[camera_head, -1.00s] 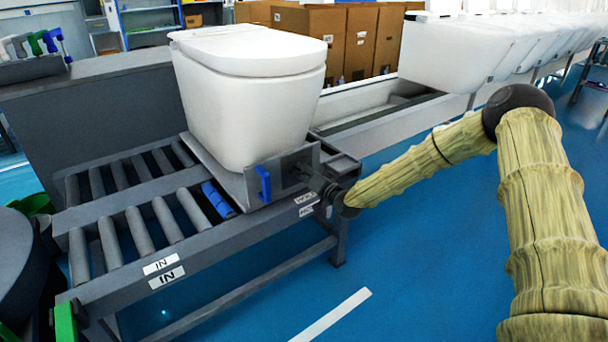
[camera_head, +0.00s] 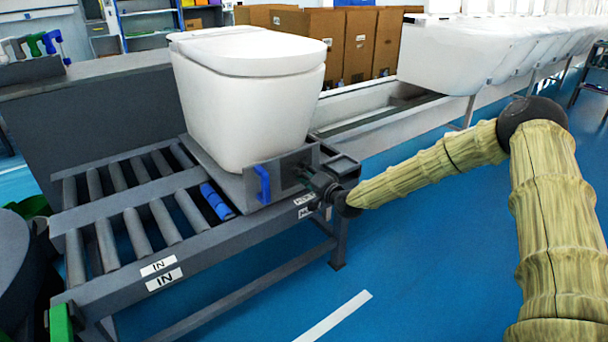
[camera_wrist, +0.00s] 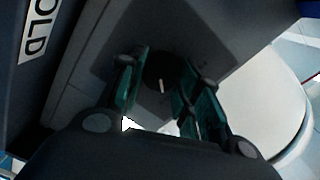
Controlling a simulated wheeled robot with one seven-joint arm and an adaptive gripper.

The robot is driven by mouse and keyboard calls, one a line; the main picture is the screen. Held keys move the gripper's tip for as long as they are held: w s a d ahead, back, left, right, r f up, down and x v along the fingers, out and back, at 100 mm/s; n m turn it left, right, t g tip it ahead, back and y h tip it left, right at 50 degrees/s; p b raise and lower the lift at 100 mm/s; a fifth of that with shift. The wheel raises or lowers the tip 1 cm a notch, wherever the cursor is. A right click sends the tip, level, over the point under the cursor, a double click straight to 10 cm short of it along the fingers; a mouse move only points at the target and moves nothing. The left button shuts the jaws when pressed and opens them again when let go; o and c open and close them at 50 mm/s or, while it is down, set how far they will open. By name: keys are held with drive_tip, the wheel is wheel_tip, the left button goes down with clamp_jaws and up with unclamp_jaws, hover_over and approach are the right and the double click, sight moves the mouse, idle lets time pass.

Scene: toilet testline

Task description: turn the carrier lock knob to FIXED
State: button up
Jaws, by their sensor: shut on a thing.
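The carrier (camera_head: 232,186) is a grey plate with an upright front panel, and a white toilet (camera_head: 245,110) stands on it. My gripper (camera_head: 312,180) is at the right end of that panel. In the wrist view my gripper (camera_wrist: 160,95) has its two teal fingers on either side of a dark round knob (camera_wrist: 158,70) with a short white mark. The fingers are shut on the knob. The knob is mostly hidden by my gripper in the head view. Which setting the mark points to cannot be read.
A blue handle (camera_head: 262,184) stands on the panel left of my gripper. The carrier sits on a roller conveyor (camera_head: 165,220) with "IN" labels (camera_head: 163,279). A partly visible "OLD" label (camera_wrist: 40,30) is beside my gripper.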

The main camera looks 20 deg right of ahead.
drive_tip(key=shift+d, duration=0.15)
drive_tip(key=o, duration=1)
drive_tip(key=v, duration=1.2)
